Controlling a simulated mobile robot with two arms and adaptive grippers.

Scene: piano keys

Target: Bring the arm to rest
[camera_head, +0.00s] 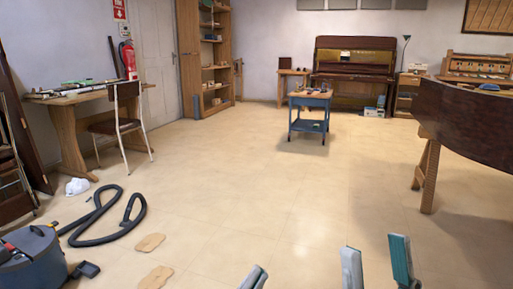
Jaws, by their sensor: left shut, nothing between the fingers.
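My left gripper (256,271) shows only its fingertips at the bottom edge of the head view, left of the other gripper. Its fingertips are together and hold nothing. My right gripper (375,246) is at the bottom, right of centre. Its two grey-green fingers stand apart with bare floor showing between them, so it is open and empty. Both grippers point up in the picture, over the tiled floor. The arms behind them are out of view.
A vacuum cleaner (32,262) with a black hose (105,236) lies at lower left. A blue trolley (310,123) stands mid-room before an upright piano (354,62). A dark curved wooden case (470,118) on a trestle stands at right. The central floor is clear.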

